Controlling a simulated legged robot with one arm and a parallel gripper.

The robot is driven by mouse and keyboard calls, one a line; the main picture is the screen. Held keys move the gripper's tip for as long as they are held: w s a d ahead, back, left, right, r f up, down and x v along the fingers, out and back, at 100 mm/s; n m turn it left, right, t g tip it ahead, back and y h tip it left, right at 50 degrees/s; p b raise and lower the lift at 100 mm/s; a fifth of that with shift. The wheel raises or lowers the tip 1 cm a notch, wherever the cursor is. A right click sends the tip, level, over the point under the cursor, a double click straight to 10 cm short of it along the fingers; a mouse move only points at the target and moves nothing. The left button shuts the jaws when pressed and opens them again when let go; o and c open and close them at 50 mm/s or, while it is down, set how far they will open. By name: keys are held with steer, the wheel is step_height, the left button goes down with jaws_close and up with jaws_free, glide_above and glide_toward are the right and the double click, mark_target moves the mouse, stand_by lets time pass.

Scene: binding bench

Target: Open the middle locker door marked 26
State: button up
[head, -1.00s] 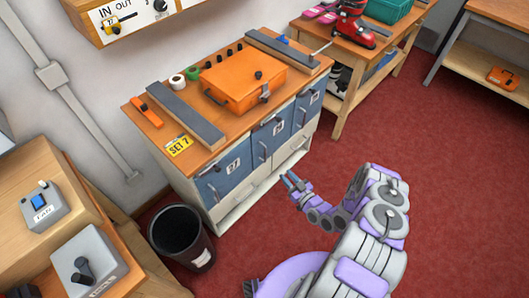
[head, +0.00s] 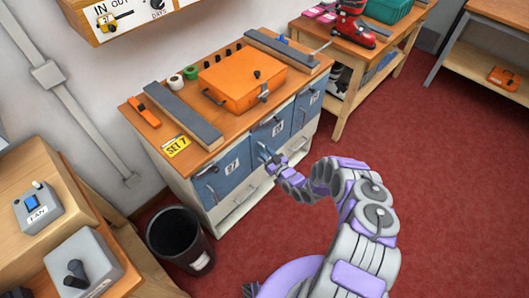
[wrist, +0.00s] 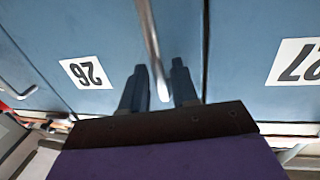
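The middle locker door marked 26 (head: 278,129) is blue and looks shut in the bench front. In the wrist view, door 26 (wrist: 60,28) appears upside down with its white label at left. Its metal bar handle (wrist: 150,40) runs near the door's edge beside door 27. My gripper (head: 266,153) is at the door's front; in the wrist view its two dark fingers (wrist: 159,72) are apart, with the handle's end between them. Gaps show beside the bar, so the fingers do not look closed on it.
Blue door 27 (head: 232,167) is at left and another blue door (head: 308,106) at right, both shut. An orange case (head: 244,80) sits on the bench top. A black bin (head: 180,240) stands at the bench's left front. Red floor at right is clear.

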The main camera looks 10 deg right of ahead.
steer(key=shift+w, duration=0.3)
steer(key=shift+a, duration=0.1)
jaws_close()
stand_by(0.4)
